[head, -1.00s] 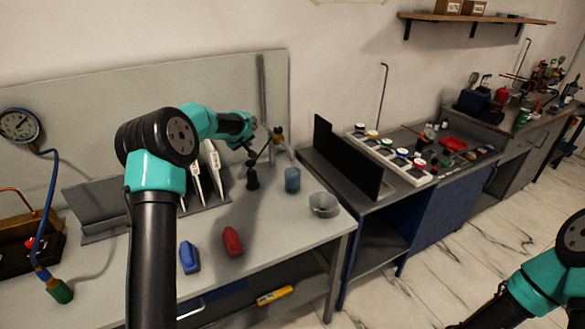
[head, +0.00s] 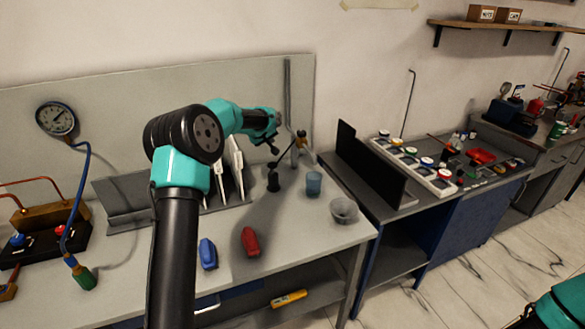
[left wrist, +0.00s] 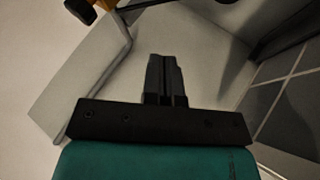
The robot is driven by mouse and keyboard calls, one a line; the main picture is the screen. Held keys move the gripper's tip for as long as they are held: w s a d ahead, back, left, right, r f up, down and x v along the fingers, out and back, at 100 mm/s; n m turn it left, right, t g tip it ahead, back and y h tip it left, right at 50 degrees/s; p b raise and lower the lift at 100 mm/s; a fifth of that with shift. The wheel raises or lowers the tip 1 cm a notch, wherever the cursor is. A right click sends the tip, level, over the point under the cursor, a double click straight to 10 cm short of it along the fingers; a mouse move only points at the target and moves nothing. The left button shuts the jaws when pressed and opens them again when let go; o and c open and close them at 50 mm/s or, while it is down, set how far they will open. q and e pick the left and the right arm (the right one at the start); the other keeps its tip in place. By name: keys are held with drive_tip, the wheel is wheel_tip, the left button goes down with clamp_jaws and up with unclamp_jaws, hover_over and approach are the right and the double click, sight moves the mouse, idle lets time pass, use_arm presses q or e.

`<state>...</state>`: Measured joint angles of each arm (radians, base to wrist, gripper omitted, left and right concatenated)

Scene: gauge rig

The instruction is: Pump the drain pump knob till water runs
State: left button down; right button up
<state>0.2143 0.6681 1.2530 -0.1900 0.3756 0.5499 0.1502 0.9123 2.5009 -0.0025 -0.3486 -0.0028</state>
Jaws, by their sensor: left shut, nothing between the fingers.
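A small brass-coloured fitting with a dark knob (head: 301,134) stands on a grey post on the left bench, with a dark lever running down to its left. I take it for the drain pump. A brass-coloured piece (left wrist: 103,4) and a dark round end (left wrist: 82,11) show at the top of the left wrist view. My left gripper (head: 272,142) is in the air just left of the fitting, apart from it as far as I can tell. Its fingers (left wrist: 163,77) are shut and empty. My right gripper is out of view. No running water is visible.
A black bulb-shaped piece (head: 273,181) is left of the cup. Blue (head: 208,254) and red (head: 250,241) objects lie at the front. A gauge (head: 57,119) is at far left.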

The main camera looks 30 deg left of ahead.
sight(272, 163)
use_arm(q)
drive_tip(key=shift+r, duration=0.75)
drive_tip(key=shift+f, duration=0.15)
drive_tip(key=shift+f, duration=4.3)
drive_tip(key=shift+f, duration=0.1)
drive_tip(key=shift+f, duration=0.3)
drive_tip(key=shift+f, duration=1.35)
drive_tip(key=shift+r, duration=1.75)
